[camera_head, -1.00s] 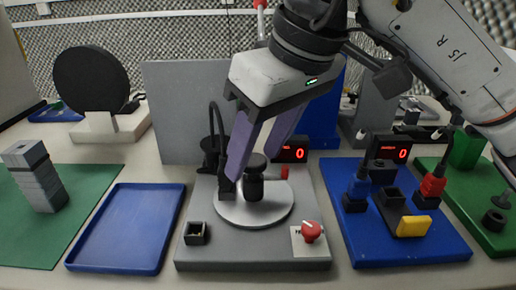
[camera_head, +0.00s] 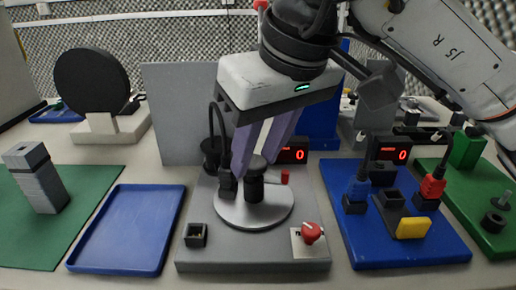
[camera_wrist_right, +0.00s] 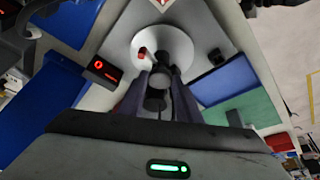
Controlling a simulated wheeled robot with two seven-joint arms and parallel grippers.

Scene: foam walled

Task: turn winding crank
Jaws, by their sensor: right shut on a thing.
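The winding crank is a light grey round disc (camera_head: 230,212) with a black upright knob (camera_head: 255,187) on it, set on a grey base plate. My right gripper (camera_head: 251,166) comes down from above, its two purple fingers shut on the black knob. In the right wrist view the black knob (camera_wrist_right: 156,98) shows between the fingers, with the pale disc (camera_wrist_right: 176,40) beyond. The fingers partly hide the far side of the disc. My left gripper is not in view.
The grey base (camera_head: 206,257) also carries a red knob (camera_head: 312,232), a black socket (camera_head: 196,235) and a black plug on a cable. A grey panel (camera_head: 172,110) stands behind. A blue board (camera_head: 370,250) with plugs is right; an empty blue tray (camera_head: 127,225) is left.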

